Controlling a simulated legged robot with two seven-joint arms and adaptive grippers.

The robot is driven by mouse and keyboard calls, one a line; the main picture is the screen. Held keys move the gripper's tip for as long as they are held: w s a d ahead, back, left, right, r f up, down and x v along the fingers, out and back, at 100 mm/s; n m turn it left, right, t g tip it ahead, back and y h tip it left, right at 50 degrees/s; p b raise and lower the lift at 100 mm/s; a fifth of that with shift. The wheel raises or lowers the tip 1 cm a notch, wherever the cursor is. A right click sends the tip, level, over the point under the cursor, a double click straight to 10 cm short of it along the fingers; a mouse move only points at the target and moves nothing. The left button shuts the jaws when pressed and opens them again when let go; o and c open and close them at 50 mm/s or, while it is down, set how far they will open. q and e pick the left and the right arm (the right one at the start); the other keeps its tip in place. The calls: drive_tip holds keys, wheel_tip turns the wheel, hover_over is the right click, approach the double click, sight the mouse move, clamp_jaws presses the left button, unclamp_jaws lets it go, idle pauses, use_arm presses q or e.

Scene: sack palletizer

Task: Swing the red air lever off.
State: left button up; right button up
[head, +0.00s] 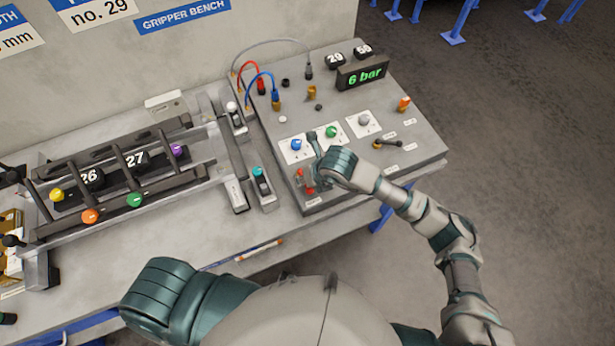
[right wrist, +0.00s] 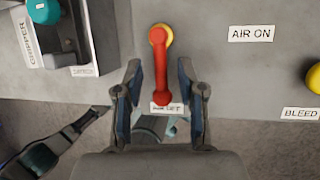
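The red air lever (right wrist: 161,68) hangs from a yellow pivot (right wrist: 160,35) on the grey panel in the right wrist view. It points down the picture, and its end partly covers the AIR OFF label (right wrist: 168,108). The AIR ON label (right wrist: 250,34) is to the right of the pivot. My right gripper (right wrist: 161,98) is open, with one finger on each side of the lever and visible gaps to it. In the head view, my right gripper (head: 312,162) partly hides the red lever (head: 308,188) at the panel's near left corner. My left gripper is out of view.
A teal-topped switch (head: 262,182) stands left of the lever. A clamp rack (head: 120,170) with numbered pieces lies on the bench at left.

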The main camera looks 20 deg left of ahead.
drive_tip(key=v, duration=1.2)
drive_tip(key=shift+f, duration=0.1)
